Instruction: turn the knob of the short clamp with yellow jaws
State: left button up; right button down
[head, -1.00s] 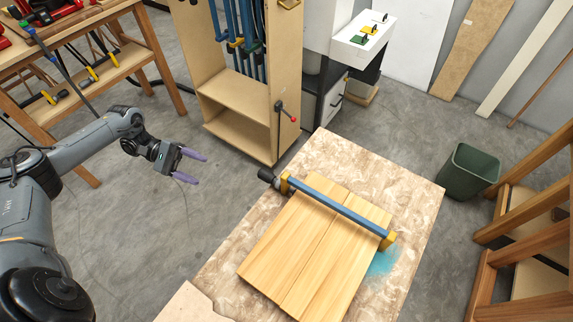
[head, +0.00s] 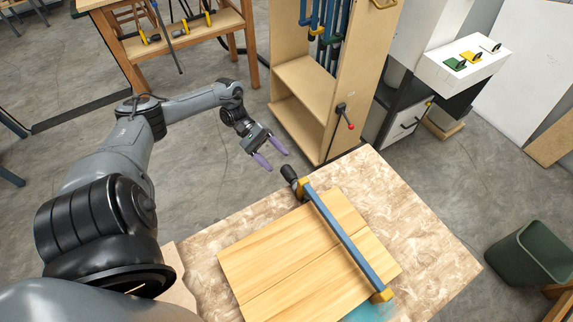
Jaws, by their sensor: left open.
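The short clamp (head: 343,237) lies across the wooden boards on the table, with a blue bar and yellow jaws. One yellow jaw (head: 303,186) is at the far left end and the other (head: 381,296) at the near right end. Its black knob (head: 290,173) sticks out past the far jaw, over the table's edge. My left gripper (head: 273,157) has purple fingers that are spread open and empty. It is in the air to the upper left of the knob, apart from it in the picture. My right gripper is not in view.
Joined wooden boards (head: 290,265) lie on the mottled table (head: 420,245). A plywood cabinet (head: 305,85) with blue clamps and a red-tipped handle (head: 347,120) stands behind. A green bin (head: 530,255) is at the right. Grey floor (head: 215,165) is clear left of the table.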

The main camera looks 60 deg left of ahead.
aim_at(286, 170)
pick_arm(q)
jog(key=shift+p+x, duration=0.45)
jog(key=shift+x, duration=2.5)
jog(key=c, duration=1)
jog(key=shift+m, duration=0.3)
